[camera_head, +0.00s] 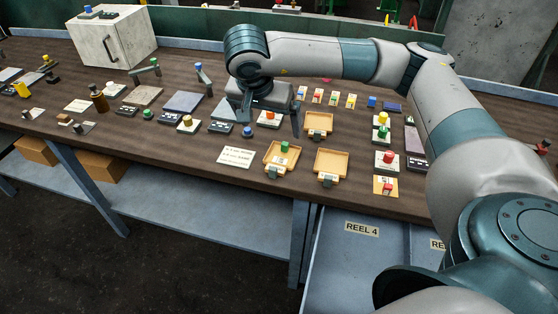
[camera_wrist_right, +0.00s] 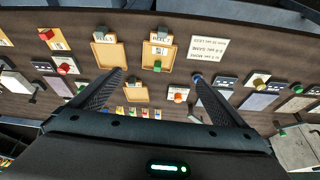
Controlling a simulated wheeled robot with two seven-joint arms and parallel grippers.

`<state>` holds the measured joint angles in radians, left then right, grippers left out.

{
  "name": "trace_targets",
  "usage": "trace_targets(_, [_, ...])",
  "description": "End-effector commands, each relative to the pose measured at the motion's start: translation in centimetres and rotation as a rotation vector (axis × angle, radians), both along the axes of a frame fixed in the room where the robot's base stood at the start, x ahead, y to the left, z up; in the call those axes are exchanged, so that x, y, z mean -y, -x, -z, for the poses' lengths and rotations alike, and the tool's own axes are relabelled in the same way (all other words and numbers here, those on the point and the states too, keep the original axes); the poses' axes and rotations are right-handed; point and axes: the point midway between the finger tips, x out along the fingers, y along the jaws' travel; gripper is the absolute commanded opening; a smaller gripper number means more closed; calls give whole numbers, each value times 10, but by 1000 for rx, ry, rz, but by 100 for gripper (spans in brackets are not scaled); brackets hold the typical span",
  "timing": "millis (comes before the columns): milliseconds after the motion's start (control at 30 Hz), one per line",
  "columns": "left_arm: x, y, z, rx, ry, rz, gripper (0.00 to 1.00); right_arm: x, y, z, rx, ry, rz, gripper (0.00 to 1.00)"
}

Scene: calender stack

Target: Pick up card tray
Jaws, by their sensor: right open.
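Several shallow tan trays lie on the brown bench, and I cannot tell which one is the card tray. The left front tray (camera_head: 270,163) holds a green block (camera_head: 284,146); it also shows in the right wrist view (camera_wrist_right: 149,58). The right front tray (camera_head: 331,160) looks empty and shows in the right wrist view (camera_wrist_right: 107,57). A smaller back tray (camera_head: 320,122) shows in the right wrist view (camera_wrist_right: 134,94). My right gripper (camera_head: 270,117) is open and empty, above the bench behind and left of the front trays. In the right wrist view its fingers (camera_wrist_right: 158,74) are spread.
Small colored cards (camera_head: 334,98) stand in a row behind the trays. A white note (camera_head: 236,157) lies left of them. Button boxes (camera_head: 386,160) stand to the right, and a white cabinet (camera_head: 112,42) at the back left. The bench is crowded, with narrow bare gaps.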

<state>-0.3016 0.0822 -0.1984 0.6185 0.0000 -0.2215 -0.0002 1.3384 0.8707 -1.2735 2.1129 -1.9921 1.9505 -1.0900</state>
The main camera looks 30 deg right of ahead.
Motion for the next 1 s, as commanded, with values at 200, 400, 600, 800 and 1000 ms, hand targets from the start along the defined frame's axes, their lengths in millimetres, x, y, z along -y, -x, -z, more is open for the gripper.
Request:
trace_targets(200, [-1,0,-5,1,-1,1,30,3,-2,7,-1,0,3,96])
trace_targets(400, [0,-2,-18,3,0,2,30,12,-7,32,-5,0,3,96])
trace_targets(600, [3,-2,-32,4,4,1,30,22,-15,66,-6,0,2,96])
trace_targets(800, [5,-3,-45,5,5,1,30,32,-22,97,-4,-1,2,96])
trace_targets(1000, [5,-3,-49,5,5,1,30,36,-27,112,-1,-2,0,96])
